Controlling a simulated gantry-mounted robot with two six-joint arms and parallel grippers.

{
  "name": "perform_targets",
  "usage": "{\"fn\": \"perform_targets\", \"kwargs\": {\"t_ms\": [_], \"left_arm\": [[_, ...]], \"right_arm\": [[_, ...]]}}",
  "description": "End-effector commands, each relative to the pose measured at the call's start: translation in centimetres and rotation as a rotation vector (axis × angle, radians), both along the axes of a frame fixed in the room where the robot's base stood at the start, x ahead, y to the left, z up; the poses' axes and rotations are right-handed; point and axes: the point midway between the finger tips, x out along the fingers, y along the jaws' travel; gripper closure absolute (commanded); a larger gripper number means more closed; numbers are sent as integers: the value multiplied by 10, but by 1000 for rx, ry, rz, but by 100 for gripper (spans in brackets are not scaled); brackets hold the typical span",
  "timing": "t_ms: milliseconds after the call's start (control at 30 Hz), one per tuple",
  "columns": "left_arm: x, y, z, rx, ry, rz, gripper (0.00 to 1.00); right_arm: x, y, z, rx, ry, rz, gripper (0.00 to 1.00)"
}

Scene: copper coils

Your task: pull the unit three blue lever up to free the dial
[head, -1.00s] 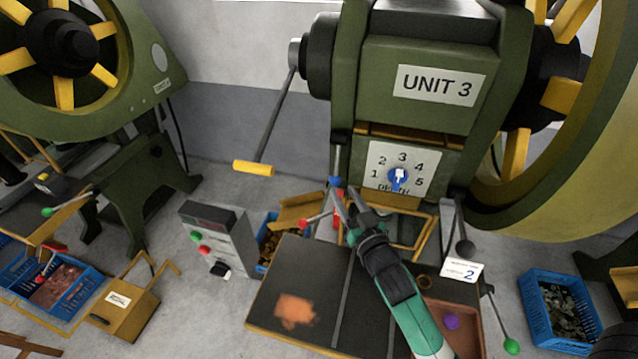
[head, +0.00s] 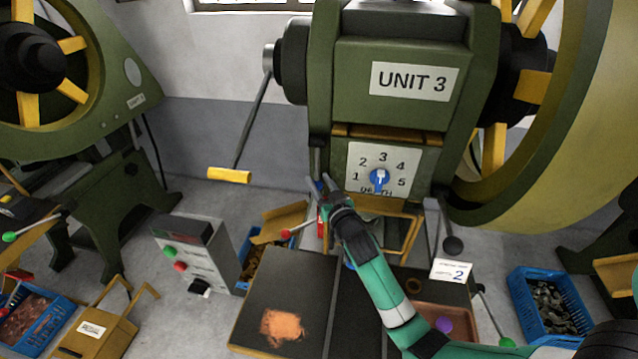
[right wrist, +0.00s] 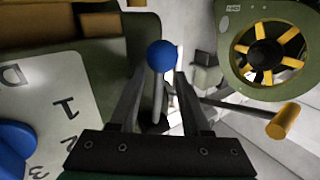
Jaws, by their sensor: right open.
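The unit three press (head: 385,90) stands at the centre of the head view. Its white plate holds the blue dial (head: 380,179), among the numbers 1 to 5. The blue lever hangs left of the plate; its ball knob (head: 319,185) is partly hidden by my right gripper (head: 326,183). In the right wrist view the blue knob (right wrist: 160,55) and its rod sit between the two open fingers (right wrist: 155,95), with gaps on both sides. The dial (right wrist: 15,145) is at the left edge there. My left gripper is not in view.
A dark work table (head: 290,290) lies below the press. A red-knobbed lever (head: 287,233) is close to the left of my right arm. A grey control box (head: 195,255) stands on the floor at left. A yellow-handled crank (head: 229,175) hangs farther left.

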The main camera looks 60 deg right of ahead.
Motion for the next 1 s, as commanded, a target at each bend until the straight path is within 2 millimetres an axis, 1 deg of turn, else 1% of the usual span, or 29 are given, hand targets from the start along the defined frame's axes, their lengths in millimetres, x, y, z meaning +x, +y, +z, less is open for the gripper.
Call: {"fn": "perform_targets", "kwargs": {"t_ms": [100,333,467,500,600,1000], "left_arm": [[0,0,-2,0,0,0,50],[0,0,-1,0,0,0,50],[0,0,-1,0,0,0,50],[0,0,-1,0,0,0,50],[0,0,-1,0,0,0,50],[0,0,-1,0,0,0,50]], "right_arm": [[5,-5,0,-1,-1,0,53],[6,-5,0,-1,-1,0,53],[6,-5,0,0,0,0,76],[6,-5,0,0,0,0,83],[6,-5,0,0,0,0,100],[6,-5,0,0,0,0,100]]}}
